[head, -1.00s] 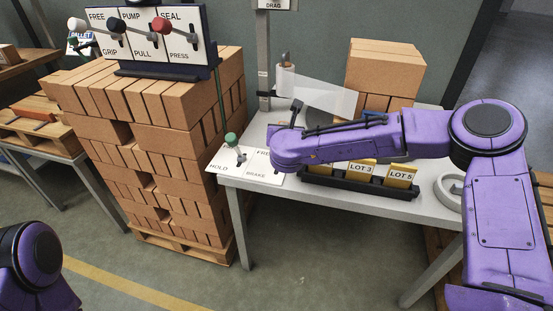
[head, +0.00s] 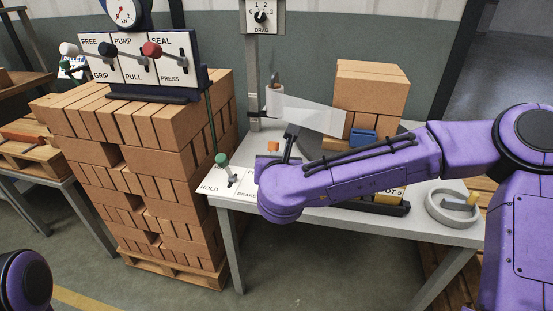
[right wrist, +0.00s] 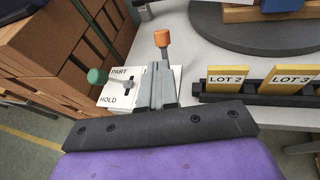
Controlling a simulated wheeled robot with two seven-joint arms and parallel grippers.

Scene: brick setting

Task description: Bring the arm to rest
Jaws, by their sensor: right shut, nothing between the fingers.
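My right arm reaches in from the right over the white table (head: 320,224). Its gripper (head: 291,130) is above the table's left part, dark and partly hidden by my wrist. In the right wrist view the gripper (right wrist: 159,70) is shut and empty. An orange-knobbed lever (right wrist: 162,38) stands just beyond its fingertips; whether they touch I cannot tell. The orange knob (head: 273,146) shows left of the fingers in the head view. My left gripper is out of view; only a purple part of that arm shows at lower left.
A green-knobbed lever (head: 222,160) stands at the table's left corner, also in the right wrist view (right wrist: 97,76). Bricks (head: 372,88) stand on a grey turntable (right wrist: 250,30) by a film roll (head: 275,100). Lot cards (right wrist: 228,78) sit in a black rack. A brick stack (head: 150,180) stands left.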

